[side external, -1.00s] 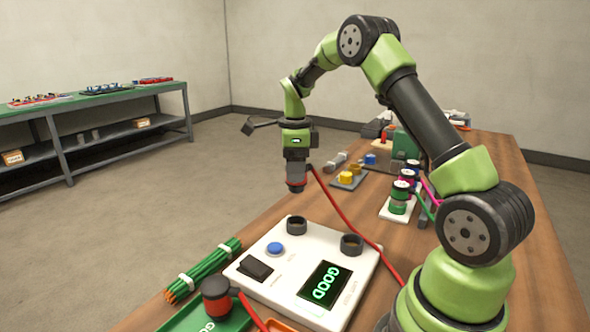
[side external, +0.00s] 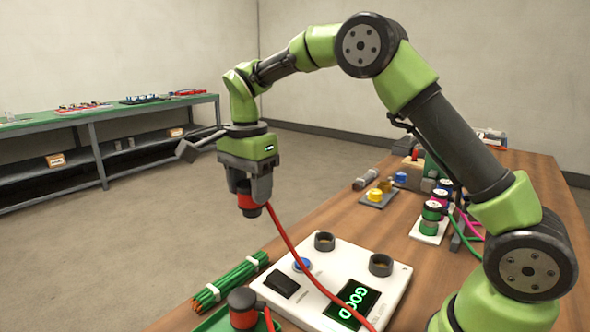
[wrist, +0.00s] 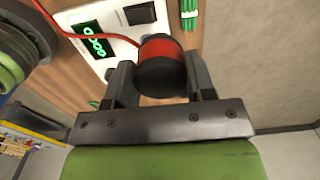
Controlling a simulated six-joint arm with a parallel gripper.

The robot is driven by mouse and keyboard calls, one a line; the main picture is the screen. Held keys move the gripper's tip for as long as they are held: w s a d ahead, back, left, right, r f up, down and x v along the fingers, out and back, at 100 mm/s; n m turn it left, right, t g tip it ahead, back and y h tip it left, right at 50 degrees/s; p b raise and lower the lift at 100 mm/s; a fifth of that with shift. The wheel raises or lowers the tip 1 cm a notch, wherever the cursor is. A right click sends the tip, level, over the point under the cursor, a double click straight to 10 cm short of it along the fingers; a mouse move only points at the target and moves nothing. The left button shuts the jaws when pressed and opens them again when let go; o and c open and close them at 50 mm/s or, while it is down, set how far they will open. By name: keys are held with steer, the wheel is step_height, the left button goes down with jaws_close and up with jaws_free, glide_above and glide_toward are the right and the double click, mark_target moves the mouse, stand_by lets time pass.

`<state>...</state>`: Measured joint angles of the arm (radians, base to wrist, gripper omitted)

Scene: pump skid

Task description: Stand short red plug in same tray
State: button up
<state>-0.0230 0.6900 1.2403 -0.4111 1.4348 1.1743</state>
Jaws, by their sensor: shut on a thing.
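My gripper (side external: 250,186) is shut on a short red plug (side external: 248,202) with a black lower end and a red cable. It holds the plug upright in the air, to the left of the white tester. The wrist view shows the held plug (wrist: 160,62) between both fingers. A green tray (side external: 212,322) shows only partly at the bottom edge, below my gripper in the picture. A second red plug (side external: 242,308) with a black top stands at that tray; its base is cut off by the frame.
The white tester (side external: 318,268) has two dark round sockets, a black switch and a screen (side external: 350,303) reading GOOD. A bundle of green wires (side external: 230,280) lies left of it.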

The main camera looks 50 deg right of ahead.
steer(key=s+a+n, duration=0.2)
steer(key=a+n, duration=0.4)
steer(key=a, duration=0.3)
steer(key=s+a+n, duration=0.3)
steer(key=a+n, duration=0.2)
steer(key=a, duration=0.4)
steer(key=shift+w+d+f, duration=0.1)
steer(key=shift+f, duration=8.45)
steer(key=shift+f, duration=0.5)
steer(key=o, duration=1.1)
